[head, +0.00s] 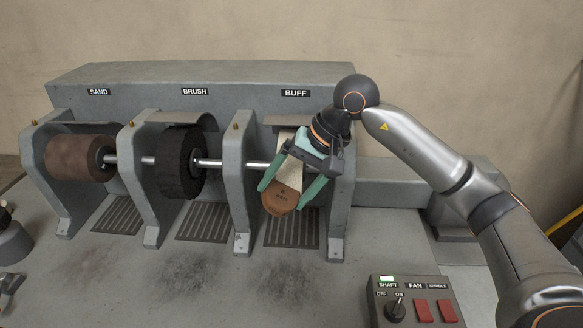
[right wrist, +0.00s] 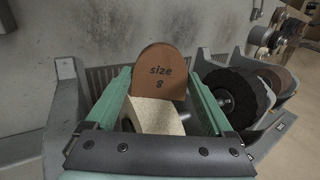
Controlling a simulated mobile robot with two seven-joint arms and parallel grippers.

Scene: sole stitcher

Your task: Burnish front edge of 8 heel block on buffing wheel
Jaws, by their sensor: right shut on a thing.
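My right gripper (head: 289,190) is at the BUFF station, its green fingers straddling the pale buffing wheel (head: 290,168). The gripper is shut on a brown heel block (head: 279,202), held at the lower front of the wheel. In the right wrist view the heel block (right wrist: 160,68) reads "size 8" and stands between the fingertips, right against or very close to the cream wheel (right wrist: 155,114). I cannot tell whether they touch.
The grey machine (head: 200,78) also carries a brown SAND drum (head: 78,158) and a black BRUSH wheel (head: 181,162) on one shaft. Grey uprights flank each station. A control box (head: 413,300) with a lit green SHAFT lamp stands front right. The front middle of the bench is clear.

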